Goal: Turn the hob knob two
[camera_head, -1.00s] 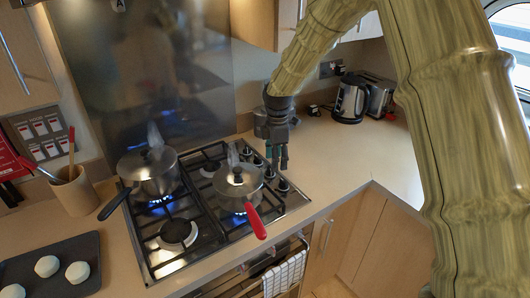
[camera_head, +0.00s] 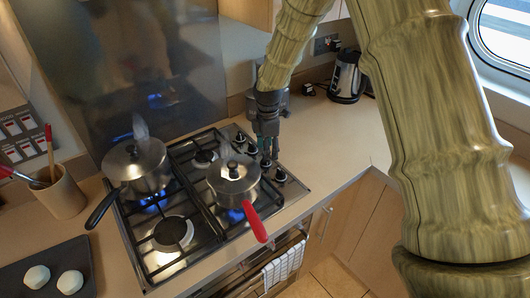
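The gas hob (camera_head: 148,262) is set in the counter, with a column of dark knobs along its right edge. A far knob (camera_head: 240,137), another knob (camera_head: 252,150) and the nearest knob (camera_head: 281,175) show. One more knob (camera_head: 266,164) is right under my fingertips. My gripper (camera_head: 269,153) points down over the knob column, right of the red-handled pan. Its fingers look small and dark, and I cannot tell how far apart they are or whether they touch a knob. No number on the knobs is readable.
Another steaming pan (camera_head: 137,165) stands at the back left. A kettle (camera_head: 346,77) is at the back right. The counter (camera_head: 335,135) right of the hob is clear.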

